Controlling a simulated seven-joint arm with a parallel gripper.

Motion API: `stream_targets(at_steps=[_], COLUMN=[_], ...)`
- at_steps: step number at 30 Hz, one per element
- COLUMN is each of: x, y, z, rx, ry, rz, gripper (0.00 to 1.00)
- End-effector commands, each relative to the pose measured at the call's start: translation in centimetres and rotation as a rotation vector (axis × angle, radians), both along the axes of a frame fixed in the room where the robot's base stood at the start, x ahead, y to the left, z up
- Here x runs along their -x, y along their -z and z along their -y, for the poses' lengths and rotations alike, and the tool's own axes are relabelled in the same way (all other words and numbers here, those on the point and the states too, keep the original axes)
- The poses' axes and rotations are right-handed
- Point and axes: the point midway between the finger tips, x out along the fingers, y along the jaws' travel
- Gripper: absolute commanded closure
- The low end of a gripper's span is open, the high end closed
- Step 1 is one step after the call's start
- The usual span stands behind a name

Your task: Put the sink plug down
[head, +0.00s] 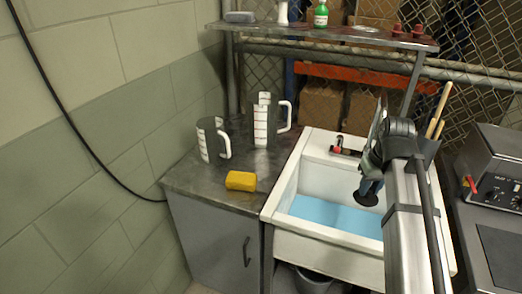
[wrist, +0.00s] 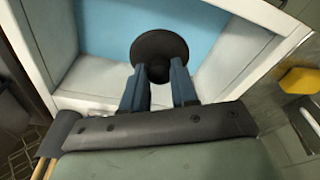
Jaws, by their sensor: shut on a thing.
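The sink plug (head: 367,198) is a dark round disc. It also shows in the wrist view (wrist: 160,52), between the blue fingertips. My gripper (head: 371,186) is shut on it and holds it over the sink, above the pale blue water. In the wrist view, my gripper (wrist: 159,90) has one finger on each side of the plug's narrow stem. The white sink (head: 283,196) stands in the middle right of the head view, and its rim (wrist: 35,50) also shows in the wrist view. My arm hides part of the sink's right side.
A steel counter (head: 190,178) left of the sink holds a yellow sponge (head: 241,181) and two measuring jugs (head: 210,140) (head: 264,122). A red-handled tap (head: 340,150) is at the sink's back. A shelf (head: 330,37) hangs above. A grey machine (head: 490,160) stands at right.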

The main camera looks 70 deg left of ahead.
Motion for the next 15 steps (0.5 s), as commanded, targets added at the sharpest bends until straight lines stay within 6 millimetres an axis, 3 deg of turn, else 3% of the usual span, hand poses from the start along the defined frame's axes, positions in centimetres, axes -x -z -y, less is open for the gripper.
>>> stream_targets(at_steps=[1,15], x=[1.1,13.0], y=[0.0,0.2], z=[-1.8,-15.7], rx=[0.000,0.000], ry=[-0.026,-0.242], rz=[0.000,0.000], gripper=[1.00,1.00])
